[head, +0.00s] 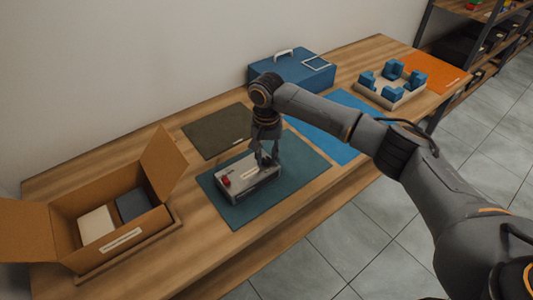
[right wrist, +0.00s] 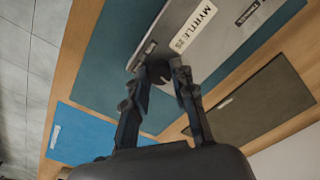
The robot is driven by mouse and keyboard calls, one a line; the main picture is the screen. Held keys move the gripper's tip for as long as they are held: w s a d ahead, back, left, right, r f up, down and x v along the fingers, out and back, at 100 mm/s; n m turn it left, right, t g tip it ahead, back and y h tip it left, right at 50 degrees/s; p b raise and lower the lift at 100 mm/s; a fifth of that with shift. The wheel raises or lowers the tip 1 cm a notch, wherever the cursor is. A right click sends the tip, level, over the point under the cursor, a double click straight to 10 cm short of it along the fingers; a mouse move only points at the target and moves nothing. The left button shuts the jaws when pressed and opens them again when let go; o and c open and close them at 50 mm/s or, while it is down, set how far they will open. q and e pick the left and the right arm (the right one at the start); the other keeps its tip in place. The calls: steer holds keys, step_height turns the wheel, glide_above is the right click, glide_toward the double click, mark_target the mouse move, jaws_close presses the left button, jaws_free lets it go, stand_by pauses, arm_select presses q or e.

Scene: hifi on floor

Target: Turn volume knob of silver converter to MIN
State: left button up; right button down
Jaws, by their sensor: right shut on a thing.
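The silver converter (head: 241,182) lies on a dark teal mat (head: 310,170) in the head view, with a red part on its left end. In the right wrist view the converter (right wrist: 222,25) shows a "MYRTLE" label. My right gripper (head: 265,159) points down at the converter's right end. In the right wrist view, my right gripper (right wrist: 161,70) is shut on a small dark knob (right wrist: 159,75) at the converter's edge. The fingers hide part of the knob, and I cannot read its setting. My left gripper is not in view.
An open cardboard box (head: 65,225) with a white and a dark item stands at the left. An olive mat (head: 216,130), a blue case (head: 290,72), a blue mat (head: 340,143) and a tray of blue blocks (head: 391,99) lie behind and right. Bare wood shows between box and mat.

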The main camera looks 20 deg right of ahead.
steer(key=n+p, duration=0.4)
steer(key=p, duration=0.1)
steer(key=shift+s+r+n, duration=0.1)
steer(key=shift+r+n, duration=0.1)
steer(key=shift+n, duration=0.2)
steer(key=n+p, duration=0.2)
steer(key=shift+n, duration=0.3)
steer(key=n+p, duration=0.1)
steer(key=n, duration=0.2)
steer(key=shift+f+n+p, duration=0.15)
steer(key=shift+n+p, duration=0.15)
steer(key=shift+p, duration=0.1)
steer(key=n+p, duration=0.1)
steer(key=n, duration=0.2)
steer(key=shift+n, duration=0.3)
steer(key=n, duration=0.3)
steer(key=shift+n, duration=0.4)
steer(key=n, duration=0.3)
steer(key=shift+f, duration=0.1)
steer(key=shift+n, duration=2.1)
